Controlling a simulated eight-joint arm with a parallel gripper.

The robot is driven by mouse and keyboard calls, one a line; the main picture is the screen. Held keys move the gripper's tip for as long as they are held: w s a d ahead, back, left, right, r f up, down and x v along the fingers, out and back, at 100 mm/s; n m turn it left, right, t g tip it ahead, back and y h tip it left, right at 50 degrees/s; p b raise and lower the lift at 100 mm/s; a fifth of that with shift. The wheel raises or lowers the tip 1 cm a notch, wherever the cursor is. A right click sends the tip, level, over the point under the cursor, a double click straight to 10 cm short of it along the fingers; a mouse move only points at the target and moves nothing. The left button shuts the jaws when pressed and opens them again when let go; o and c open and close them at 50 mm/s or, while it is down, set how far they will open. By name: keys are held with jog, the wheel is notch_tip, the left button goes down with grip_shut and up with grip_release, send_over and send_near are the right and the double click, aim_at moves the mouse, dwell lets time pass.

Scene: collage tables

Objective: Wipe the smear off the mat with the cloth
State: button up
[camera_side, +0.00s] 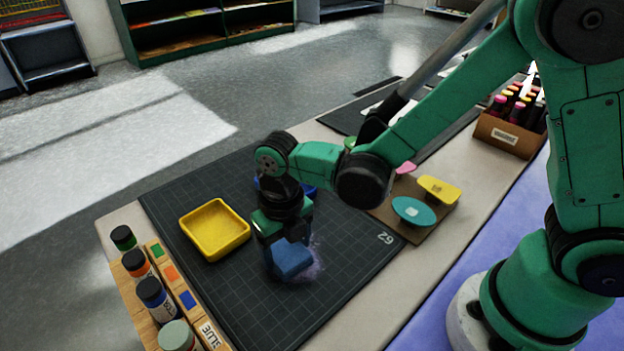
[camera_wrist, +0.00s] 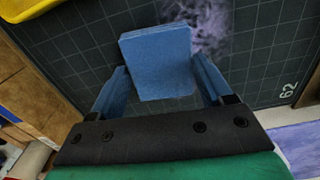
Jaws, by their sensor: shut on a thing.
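The cloth (camera_side: 293,259) is a blue, folded, block-like pad. My gripper (camera_side: 287,250) is shut on it, low over the dark gridded mat (camera_side: 345,230). In the wrist view the cloth (camera_wrist: 156,62) sits between the two blue fingers of my gripper (camera_wrist: 160,84). The smear (camera_side: 314,266) is a pale purple patch on the mat, beside and partly behind the cloth. It also shows in the wrist view (camera_wrist: 209,27), just beyond the cloth's upper right edge. I cannot tell whether the cloth touches the mat. Part of the smear is hidden by the cloth.
A yellow tray (camera_side: 215,229) stands left of my gripper on the mat. A blue object (camera_side: 309,190) is partly hidden behind my wrist. Paint bottles (camera_side: 155,297) stand in a wooden rack at the front left. A brown board (camera_side: 412,228) with coloured pieces lies right.

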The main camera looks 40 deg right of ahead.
aim_at(315, 228)
jog(key=shift+a, duration=1.85)
jog(key=shift+w, duration=0.8)
jog(key=shift+d, duration=5.6)
jog(key=shift+r, duration=2.5)
